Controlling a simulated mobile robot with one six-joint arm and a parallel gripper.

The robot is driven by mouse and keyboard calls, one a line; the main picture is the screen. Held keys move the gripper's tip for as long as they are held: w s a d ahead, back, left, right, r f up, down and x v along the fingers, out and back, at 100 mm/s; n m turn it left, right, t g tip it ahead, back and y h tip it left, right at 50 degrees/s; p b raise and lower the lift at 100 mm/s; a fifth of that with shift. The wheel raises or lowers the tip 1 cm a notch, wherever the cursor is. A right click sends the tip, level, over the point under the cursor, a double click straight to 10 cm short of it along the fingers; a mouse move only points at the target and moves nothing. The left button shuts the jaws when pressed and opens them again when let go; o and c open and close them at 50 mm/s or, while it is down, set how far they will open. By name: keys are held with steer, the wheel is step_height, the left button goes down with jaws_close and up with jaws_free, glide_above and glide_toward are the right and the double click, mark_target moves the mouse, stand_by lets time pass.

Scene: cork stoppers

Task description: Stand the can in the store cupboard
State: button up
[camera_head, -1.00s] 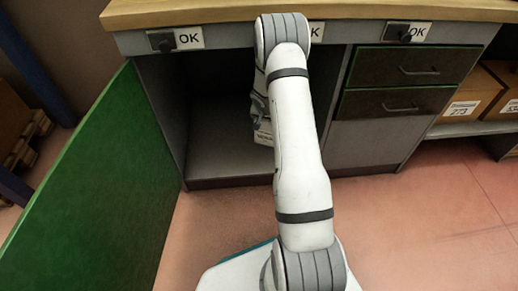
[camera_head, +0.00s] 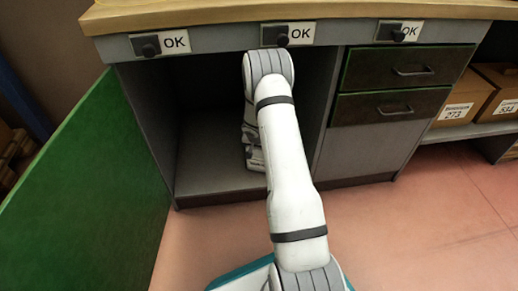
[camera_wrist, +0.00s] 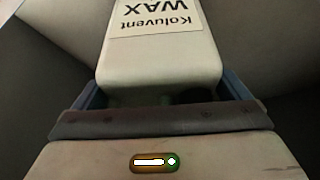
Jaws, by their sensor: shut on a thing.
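The can (camera_wrist: 160,60) is pale, with a label reading "Kaluvent WAX" that appears upside down in the wrist view. My gripper (camera_wrist: 162,92) is shut on it, with a blue-grey finger at each side. The store cupboard (camera_head: 215,180) is the open, dark bay under the bench in the head view. Its green door (camera_head: 90,190) stands wide open on the left. My wrist reaches into the right part of the bay. In the head view my arm hides the can and fingertips. I cannot tell whether the can touches the cupboard floor.
Two dark green drawers (camera_head: 390,105) sit right of the bay. Cardboard boxes (camera_head: 465,95) stand on a shelf at the far right. The wooden worktop (camera_head: 200,15) overhangs the bay. The bay's left side looks empty. The pink floor in front is clear.

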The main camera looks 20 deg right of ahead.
steer(key=o, duration=1.7)
steer(key=s+a+r+n+p, duration=0.1)
steer(key=s+a+r, duration=0.3)
steer(key=r, duration=0.6)
steer(key=s+a+r+n+g+p, duration=0.1)
steer(key=s+a+r, duration=0.1)
steer(key=s+r, duration=0.55)
steer(key=s+a+r+n+p, duration=0.1)
steer(key=s+a+r, duration=0.25)
steer(key=r, duration=0.85)
steer(key=s+a+r+n+y, duration=0.1)
steer(key=s+a+r, duration=0.1)
steer(key=s, duration=0.4)
steer(key=s+a+r+n+g+y, duration=0.1)
steer(key=s+a+r+n, duration=0.1)
steer(key=s+a, duration=0.2)
steer(key=s+a+r+n, duration=0.1)
steer(key=s+a+r, duration=0.2)
steer(key=s, duration=0.7)
steer(key=shift+s+a+n+y, duration=0.1)
steer(key=shift+a+n+y, duration=0.1)
steer(key=shift+n+y, duration=0.2)
